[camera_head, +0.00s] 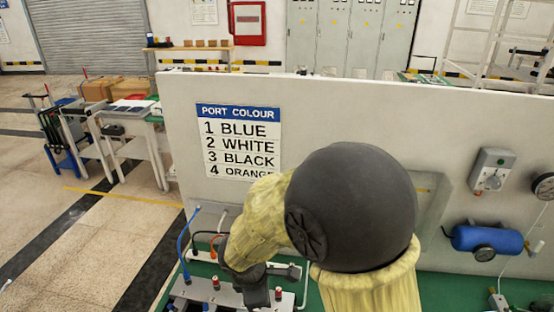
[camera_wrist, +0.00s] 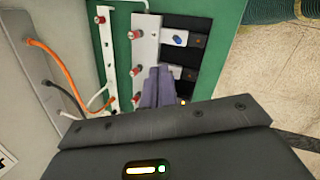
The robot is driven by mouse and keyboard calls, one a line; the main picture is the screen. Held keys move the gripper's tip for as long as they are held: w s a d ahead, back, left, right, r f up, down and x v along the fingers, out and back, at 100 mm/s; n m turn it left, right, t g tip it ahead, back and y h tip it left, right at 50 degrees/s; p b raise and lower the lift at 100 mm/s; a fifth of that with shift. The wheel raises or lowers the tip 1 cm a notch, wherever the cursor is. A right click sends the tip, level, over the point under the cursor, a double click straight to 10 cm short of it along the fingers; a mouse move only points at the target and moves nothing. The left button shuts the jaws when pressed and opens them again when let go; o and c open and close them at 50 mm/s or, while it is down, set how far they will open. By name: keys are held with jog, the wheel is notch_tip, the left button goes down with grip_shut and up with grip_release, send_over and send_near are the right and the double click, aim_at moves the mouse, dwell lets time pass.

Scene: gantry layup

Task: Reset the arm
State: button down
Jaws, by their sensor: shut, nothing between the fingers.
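My gripper shows in the wrist view (camera_wrist: 157,72) as two grey-purple fingers close together, shut with nothing between them. They are in front of a pale strip with red knobs (camera_wrist: 145,45) and dark blocks beside it. Whether the fingertips touch anything there I cannot tell. In the head view my arm, with a yellow sleeve and a dark round joint, bends down to the left over the green bench and hides much of it. The fingertips are not clearly visible there.
A blue cable (camera_head: 184,238) stands at the bench's left. Orange (camera_wrist: 55,60), black (camera_wrist: 62,92) and white (camera_wrist: 97,100) cables run from a grey panel. The wall has a port colour sign (camera_head: 238,142); a blue cylinder (camera_head: 486,239) is at right. Open floor lies left.

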jog(key=s+d+r+m+y, duration=0.1)
jog(key=s+d+m, duration=0.1)
jog(key=d+m, duration=0.7)
jog(key=s+d+r+m, duration=0.2)
jog(key=d+m, duration=0.7)
jog(key=m, duration=0.1)
jog(key=shift+s+d+r+m+y, duration=0.25)
jog(key=shift+s+d+m+y, duration=0.05)
jog(key=shift+s+d+y, duration=0.1)
jog(key=shift+w, duration=0.1)
jog(key=shift+d, duration=0.15)
dwell(0.6)
